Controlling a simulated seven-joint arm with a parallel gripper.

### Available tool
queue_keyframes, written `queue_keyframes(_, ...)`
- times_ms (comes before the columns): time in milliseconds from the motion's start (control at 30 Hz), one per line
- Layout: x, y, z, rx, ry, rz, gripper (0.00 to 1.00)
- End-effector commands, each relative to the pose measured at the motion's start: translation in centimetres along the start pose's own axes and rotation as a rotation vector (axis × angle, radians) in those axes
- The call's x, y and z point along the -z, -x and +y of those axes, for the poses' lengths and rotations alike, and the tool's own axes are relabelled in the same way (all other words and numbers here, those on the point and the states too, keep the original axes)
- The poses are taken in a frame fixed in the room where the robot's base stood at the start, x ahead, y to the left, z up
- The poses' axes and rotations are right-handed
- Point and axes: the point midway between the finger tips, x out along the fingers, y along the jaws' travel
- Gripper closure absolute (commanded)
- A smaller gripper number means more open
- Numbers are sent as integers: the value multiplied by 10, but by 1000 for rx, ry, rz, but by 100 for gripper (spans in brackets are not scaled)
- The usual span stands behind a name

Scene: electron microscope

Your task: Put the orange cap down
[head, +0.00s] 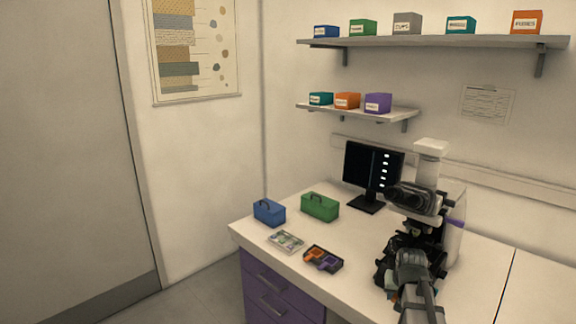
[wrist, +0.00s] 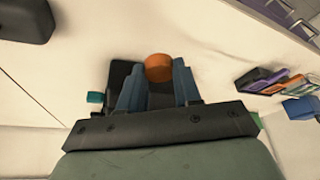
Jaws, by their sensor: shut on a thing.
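The orange cap (wrist: 158,66) is between the fingertips of my gripper (wrist: 157,78) in the wrist view. The gripper is shut on it. The pale bench top (wrist: 215,50) shows around and beyond the cap. I cannot tell whether the cap touches it. In the head view my arm is at the lower right in front of the microscope (head: 415,200), and the cap cannot be made out clearly there.
A dark flat object (wrist: 118,76) and a small teal piece (wrist: 95,97) are left of the fingers. A black tray (head: 337,266) with orange and purple items, a slide plate (head: 286,241), blue box (head: 269,212) and green box (head: 320,207) stand left. Bench between is clear.

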Motion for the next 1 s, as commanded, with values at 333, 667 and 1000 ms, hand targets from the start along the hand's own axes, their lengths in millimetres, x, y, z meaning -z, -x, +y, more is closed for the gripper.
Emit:
queue_keyframes(333, 7, -7, -108, 61, 148, 1, 95)
queue_keyframes(667, 3, -8, -167, 94, 226, 0, 95)
queue_keyframes(1000, 1, -7, -175, 99, 238, 0, 95)
